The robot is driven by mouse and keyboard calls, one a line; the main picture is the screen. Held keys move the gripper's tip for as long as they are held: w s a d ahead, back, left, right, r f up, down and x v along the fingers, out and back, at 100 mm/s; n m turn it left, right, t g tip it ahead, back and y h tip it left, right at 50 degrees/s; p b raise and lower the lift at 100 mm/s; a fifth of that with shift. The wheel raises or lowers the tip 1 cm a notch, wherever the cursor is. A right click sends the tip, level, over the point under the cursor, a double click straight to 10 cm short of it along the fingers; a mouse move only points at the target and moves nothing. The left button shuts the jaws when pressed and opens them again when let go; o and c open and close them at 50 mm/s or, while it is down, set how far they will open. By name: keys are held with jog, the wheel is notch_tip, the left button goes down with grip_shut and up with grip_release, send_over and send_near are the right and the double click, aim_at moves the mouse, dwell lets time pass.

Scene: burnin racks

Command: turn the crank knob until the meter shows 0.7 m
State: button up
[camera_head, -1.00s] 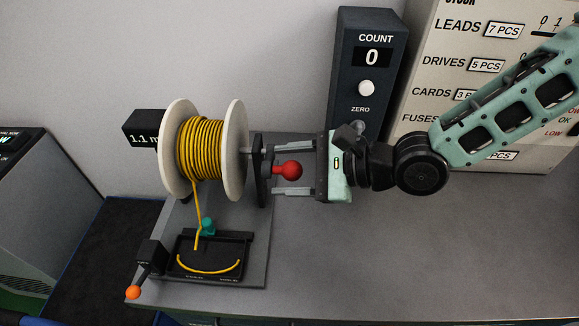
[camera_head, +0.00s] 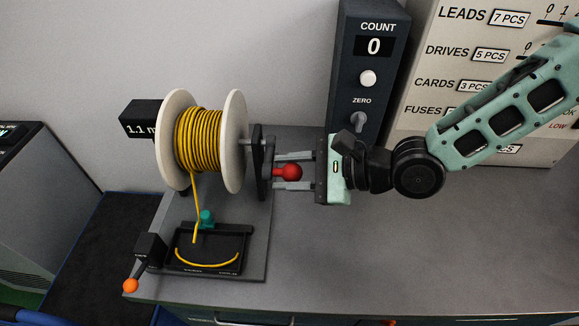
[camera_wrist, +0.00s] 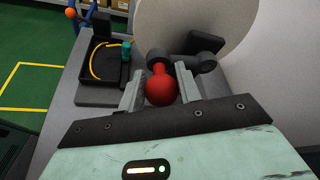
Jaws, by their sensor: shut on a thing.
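The red crank knob (camera_head: 288,172) sticks out from the black crank arm (camera_head: 258,160) to the right of the spool of yellow cable (camera_head: 200,140). My gripper (camera_head: 292,171) is shut on the red knob, with one finger on each side of it. In the wrist view the knob (camera_wrist: 161,88) sits between the two fingers (camera_wrist: 160,92). The meter (camera_head: 142,120) is a black box left of the spool and reads 1.1 m, its right edge partly hidden by the spool flange.
A black tray (camera_head: 240,262) with a piece of yellow cable lies below the spool, near a teal part (camera_head: 207,218). An orange-tipped lever (camera_head: 130,285) stands at the front left. A COUNT box (camera_head: 370,80) reading 0 stands behind my gripper. The bench at right is clear.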

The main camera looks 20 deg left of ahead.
jog(key=shift+w+f+b, duration=0.2)
jog(key=shift+w+f, duration=0.05)
jog(key=shift+f, duration=0.4)
jog(key=shift+w+f+b, duration=0.15)
jog(key=shift+w+f, duration=0.1)
jog(key=shift+f, duration=0.35)
jog(key=shift+w+f, duration=0.1)
jog(key=shift+w+a+f, duration=0.3)
jog(key=shift+w+f, duration=0.5)
jog(key=shift+f, duration=0.1)
